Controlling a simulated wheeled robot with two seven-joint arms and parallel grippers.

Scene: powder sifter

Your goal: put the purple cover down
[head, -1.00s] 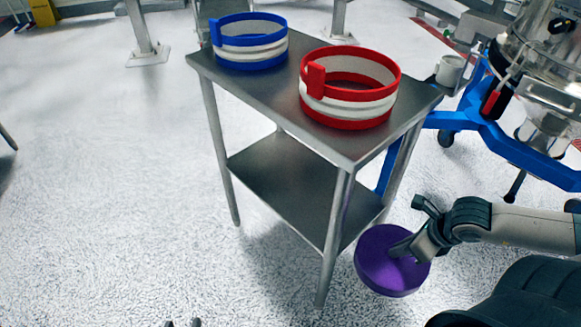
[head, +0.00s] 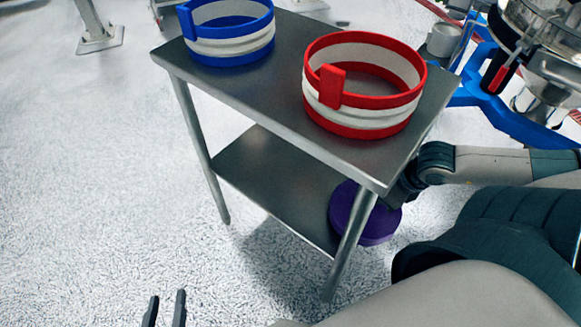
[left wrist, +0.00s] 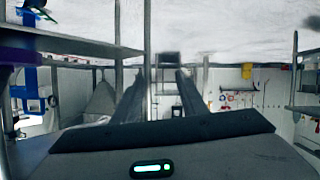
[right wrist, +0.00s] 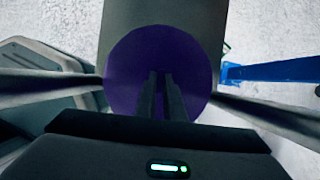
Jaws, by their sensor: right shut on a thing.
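The purple cover (head: 344,207) is a round disc at the right end of the cart's lower shelf (head: 265,180), partly hidden behind the front leg. It also shows in the right wrist view (right wrist: 125,65), with the grey shelf surface beyond it. My right gripper (right wrist: 160,76) is shut on the cover; in the head view it is mostly hidden behind the table corner. I cannot tell whether the cover touches the shelf. My left gripper (head: 165,308) is open and empty, low at the front left above the floor; its parted fingers show in the left wrist view (left wrist: 162,75).
A red-and-white ring (head: 365,118) and a blue-and-white ring (head: 232,47) stand on the cart's top. The front leg (head: 352,235) stands close to the cover. A blue-framed machine (head: 510,115) is at the right. The visible part of the lower shelf left of the cover is clear.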

